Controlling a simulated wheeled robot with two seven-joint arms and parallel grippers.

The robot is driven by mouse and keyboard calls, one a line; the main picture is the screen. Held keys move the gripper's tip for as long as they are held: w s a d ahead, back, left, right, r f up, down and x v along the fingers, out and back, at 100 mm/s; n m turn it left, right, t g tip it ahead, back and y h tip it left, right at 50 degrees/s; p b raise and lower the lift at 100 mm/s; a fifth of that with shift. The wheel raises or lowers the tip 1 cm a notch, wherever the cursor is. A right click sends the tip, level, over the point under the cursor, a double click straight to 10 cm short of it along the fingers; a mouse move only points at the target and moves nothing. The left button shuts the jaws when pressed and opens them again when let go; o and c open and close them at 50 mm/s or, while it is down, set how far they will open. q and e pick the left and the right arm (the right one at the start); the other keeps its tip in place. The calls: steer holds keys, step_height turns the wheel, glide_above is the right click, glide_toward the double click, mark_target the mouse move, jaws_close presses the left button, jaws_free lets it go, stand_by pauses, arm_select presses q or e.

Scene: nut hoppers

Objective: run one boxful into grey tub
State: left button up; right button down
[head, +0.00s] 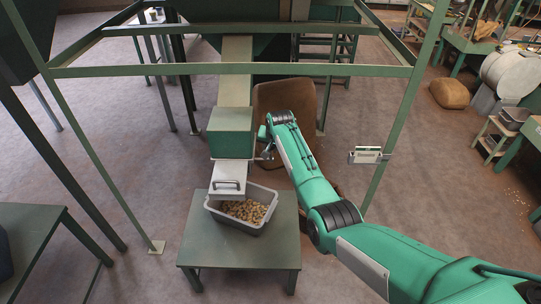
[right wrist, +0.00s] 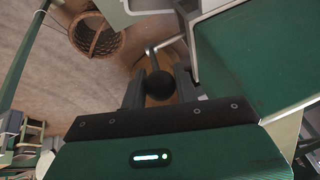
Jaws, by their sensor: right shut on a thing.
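The grey tub (head: 262,227) stands on a low green table (head: 240,252), under the chute, with brown nuts (head: 247,210) in it. Above it a green box (head: 231,131) sits at the foot of the sloping chute (head: 236,85). A pale metal spout piece with a handle (head: 227,184) hangs below the box and hides part of the tub. My right gripper (head: 266,147) is beside the box's right side. In the right wrist view its fingers (right wrist: 159,92) are shut on a black ball knob (right wrist: 158,84) at a bent metal lever (right wrist: 152,48). My left gripper is out of view.
Green frame posts (head: 395,125) and a crossbar (head: 230,69) surround the chute. A brown upright thing (head: 272,98) stands behind my right arm. A wicker basket (right wrist: 96,34) shows in the wrist view.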

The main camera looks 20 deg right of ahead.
steer(key=shift+w+d+r, duration=0.1)
steer(key=shift+w+r, duration=0.1)
steer(key=shift+w, duration=0.3)
steer(key=shift+w+d+r+b, duration=0.2)
steer(key=shift+w+r+b, duration=0.15)
steer(key=shift+w+b, duration=0.2)
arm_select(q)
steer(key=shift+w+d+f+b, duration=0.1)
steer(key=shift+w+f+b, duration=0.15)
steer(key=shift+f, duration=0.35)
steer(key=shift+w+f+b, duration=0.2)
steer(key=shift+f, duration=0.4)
arm_select(e)
steer(key=shift+w+d+r, duration=0.15)
steer(key=shift+w+r, duration=0.05)
steer(key=shift+w, duration=0.35)
steer(key=shift+w+d+r, duration=0.15)
steer(key=shift+w+r, duration=0.05)
steer(key=shift+w, duration=0.35)
steer(key=c, duration=1.3)
jaws_free()
steer(key=shift+o, duration=1.1)
steer(key=shift+f, duration=0.1)
